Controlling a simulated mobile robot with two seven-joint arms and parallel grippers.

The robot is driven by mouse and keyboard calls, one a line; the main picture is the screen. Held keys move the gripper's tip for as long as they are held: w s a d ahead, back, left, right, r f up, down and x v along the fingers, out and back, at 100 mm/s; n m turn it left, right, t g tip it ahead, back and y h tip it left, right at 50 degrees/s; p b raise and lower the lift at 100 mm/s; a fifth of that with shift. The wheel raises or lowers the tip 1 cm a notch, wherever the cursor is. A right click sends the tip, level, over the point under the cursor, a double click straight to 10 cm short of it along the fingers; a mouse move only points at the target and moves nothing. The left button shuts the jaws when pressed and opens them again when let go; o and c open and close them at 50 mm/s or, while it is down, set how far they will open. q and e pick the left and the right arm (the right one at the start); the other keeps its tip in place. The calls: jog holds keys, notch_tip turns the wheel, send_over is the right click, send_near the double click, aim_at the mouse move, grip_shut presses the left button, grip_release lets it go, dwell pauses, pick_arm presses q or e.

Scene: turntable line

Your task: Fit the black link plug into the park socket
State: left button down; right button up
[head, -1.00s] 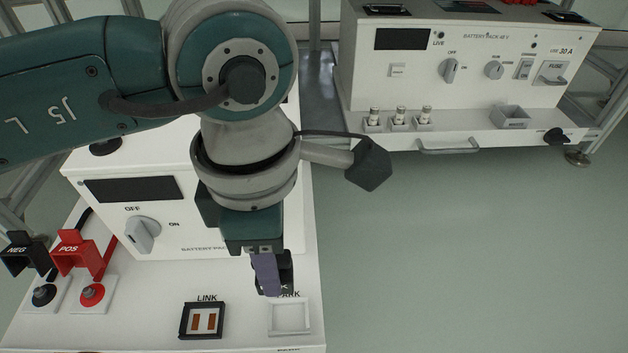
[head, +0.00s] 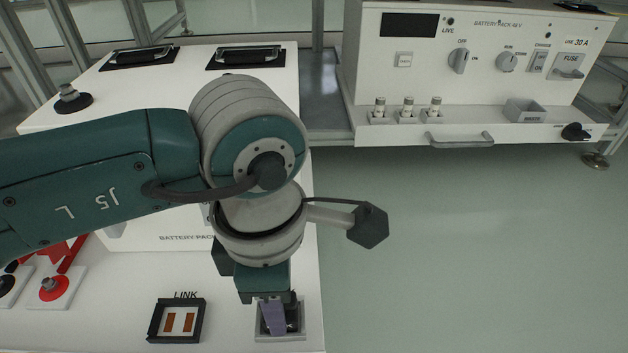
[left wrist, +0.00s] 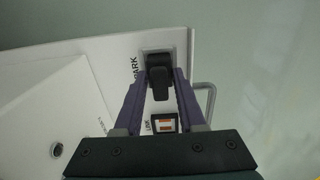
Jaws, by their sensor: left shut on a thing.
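My left gripper (head: 276,320) points down over the park socket (head: 281,338), a pale square frame near the front right corner of the white bench unit. Its purple fingers are shut on the black link plug (head: 293,313), which is partly hidden by a finger in the head view. In the left wrist view the plug (left wrist: 159,76) sits between the fingertips, with its far end within the park socket's outline. I cannot tell how deep it is in. The link socket (head: 177,320), black-framed with copper contacts, is empty to the left. My right gripper is not in view.
A red terminal (head: 52,288) and red cover stand at the left. A second battery pack (head: 455,75) with knobs and a drawer handle (head: 460,139) stands at the back right. Open floor lies right of the bench edge.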

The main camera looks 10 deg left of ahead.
pick_arm(q)
jog(key=shift+f, duration=0.15)
jog(key=c, duration=0.5)
grip_release()
